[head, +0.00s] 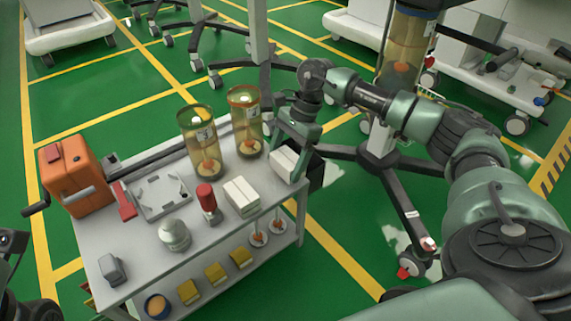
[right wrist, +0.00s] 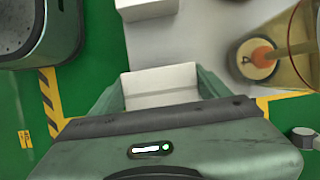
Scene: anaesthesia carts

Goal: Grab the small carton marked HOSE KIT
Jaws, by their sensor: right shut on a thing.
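My right gripper (head: 288,150) is at the right end of the cart top, shut on a small white carton (head: 284,164). In the right wrist view the carton (right wrist: 160,84) sits between the two green fingers, its pale face towards the camera. No lettering on it can be read. A second white carton (head: 241,196) stands on the cart top just left of the held one; its marking cannot be read either. Its end (right wrist: 146,9) shows at the top of the right wrist view. Only dark parts of my left arm show at the left edge; its fingers are out of sight.
The grey cart (head: 225,236) also bears two amber cylinders (head: 202,150), an orange crank box (head: 75,178), a grey tray (head: 172,208), a red-topped item (head: 207,198) and a silver dome (head: 174,236). Yellow boxes (head: 215,274) lie on its lower shelf. Wheeled stands surround it.

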